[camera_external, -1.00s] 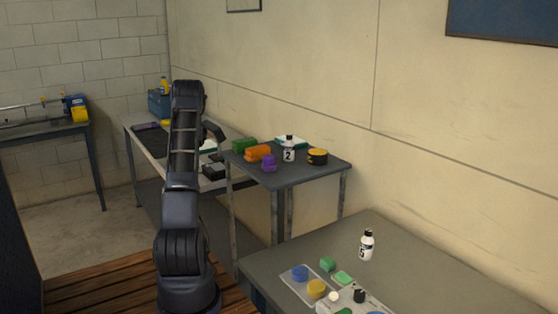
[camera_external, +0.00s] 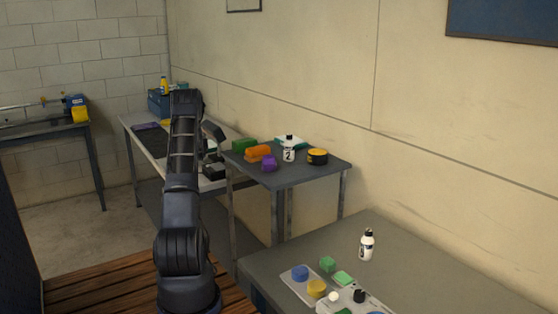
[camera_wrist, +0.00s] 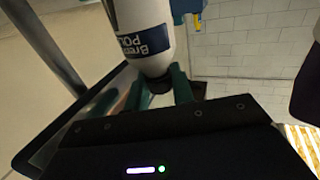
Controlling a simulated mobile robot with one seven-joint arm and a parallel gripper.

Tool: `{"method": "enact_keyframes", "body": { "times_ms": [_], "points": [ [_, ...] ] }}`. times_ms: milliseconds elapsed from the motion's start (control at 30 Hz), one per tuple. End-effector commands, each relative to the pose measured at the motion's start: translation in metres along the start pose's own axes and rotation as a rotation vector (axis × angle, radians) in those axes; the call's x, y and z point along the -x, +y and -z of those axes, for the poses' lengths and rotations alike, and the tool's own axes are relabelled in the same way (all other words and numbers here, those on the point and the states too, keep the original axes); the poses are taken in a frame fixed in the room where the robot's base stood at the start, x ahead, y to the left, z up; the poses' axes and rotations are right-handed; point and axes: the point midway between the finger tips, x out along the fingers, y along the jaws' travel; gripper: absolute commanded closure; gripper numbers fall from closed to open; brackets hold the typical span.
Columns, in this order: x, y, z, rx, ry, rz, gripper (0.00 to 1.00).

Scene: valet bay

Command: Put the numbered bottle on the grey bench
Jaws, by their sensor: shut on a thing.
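My gripper (camera_wrist: 157,88) is shut on a white bottle (camera_wrist: 143,20) with a dark blue label and a black cap, its green fingers on either side of the cap end. No number shows on the visible part of its label. In the outside view my arm hides most of the gripper and the held bottle. A white bottle marked 2 (camera_external: 289,153) stands upright on the middle dark grey bench (camera_external: 300,176). Another, marked 5 (camera_external: 366,247), stands on the near grey bench (camera_external: 420,265). I cannot tell which bench the task means.
The middle bench also holds an orange block (camera_external: 258,153), a green block (camera_external: 243,145), a purple piece (camera_external: 269,164) and a yellow-black tin (camera_external: 317,157). A clear tray (camera_external: 293,289) and coloured pieces crowd the near bench's front. Its right side is clear.

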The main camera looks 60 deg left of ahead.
Motion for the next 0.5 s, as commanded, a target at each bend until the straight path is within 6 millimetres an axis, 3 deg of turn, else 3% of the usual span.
{"method": "enact_keyframes", "body": {
  "times_ms": [500],
  "points": [
    [-0.0001, -0.0001, -0.0074, 0.000, 0.002, 0.000, 1.00]
  ]
}}
